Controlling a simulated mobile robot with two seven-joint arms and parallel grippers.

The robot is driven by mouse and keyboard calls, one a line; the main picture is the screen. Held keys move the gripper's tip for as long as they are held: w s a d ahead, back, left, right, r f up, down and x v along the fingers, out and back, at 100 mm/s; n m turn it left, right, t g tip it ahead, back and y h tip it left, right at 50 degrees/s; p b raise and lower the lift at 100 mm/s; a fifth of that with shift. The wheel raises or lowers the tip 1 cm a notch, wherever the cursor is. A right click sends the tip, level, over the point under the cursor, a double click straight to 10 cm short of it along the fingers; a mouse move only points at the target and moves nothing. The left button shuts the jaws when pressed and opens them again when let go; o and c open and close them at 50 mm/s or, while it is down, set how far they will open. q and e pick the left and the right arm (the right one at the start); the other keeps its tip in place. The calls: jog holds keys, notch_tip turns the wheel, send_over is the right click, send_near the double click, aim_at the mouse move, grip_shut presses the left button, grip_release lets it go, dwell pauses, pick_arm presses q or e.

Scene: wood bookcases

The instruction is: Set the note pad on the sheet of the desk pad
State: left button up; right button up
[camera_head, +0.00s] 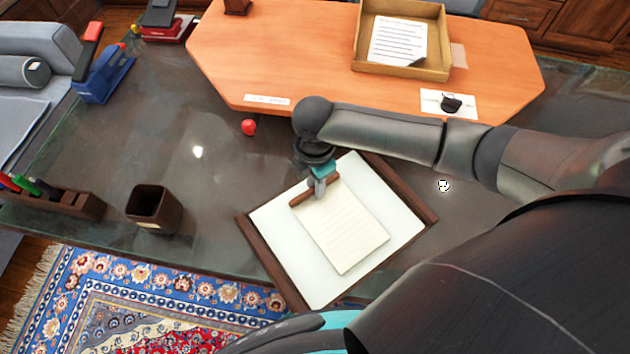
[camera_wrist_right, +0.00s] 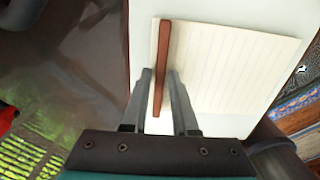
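The note pad (camera_head: 343,228) is a cream ruled pad with a brown strip along its far edge. It lies over the white sheet (camera_head: 285,225) of the dark-framed desk pad (camera_head: 265,245), inside the sheet's outline. Whether it rests flat or hangs just above is unclear. My right gripper (camera_head: 319,188) is at the brown strip, pointing down. In the right wrist view its narrow-set fingers (camera_wrist_right: 160,85) lie on both sides of the strip and appear closed on it, with the ruled page (camera_wrist_right: 230,70) to the right. My left gripper is not in view.
A brown pen cup (camera_head: 154,208), a marker holder (camera_head: 70,203) and a blue stapler-like item (camera_head: 103,73) stand at the left of the glass desk. A small red object (camera_head: 249,127) lies beyond the desk pad. A wooden tray (camera_head: 400,70) is at the back.

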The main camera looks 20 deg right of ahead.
jog(key=shift+o, duration=1.1)
jog(key=shift+r, duration=0.1)
notch_tip(320, 180, up, 12)
jog(key=p, duration=0.3)
jog(key=shift+r, duration=0.2)
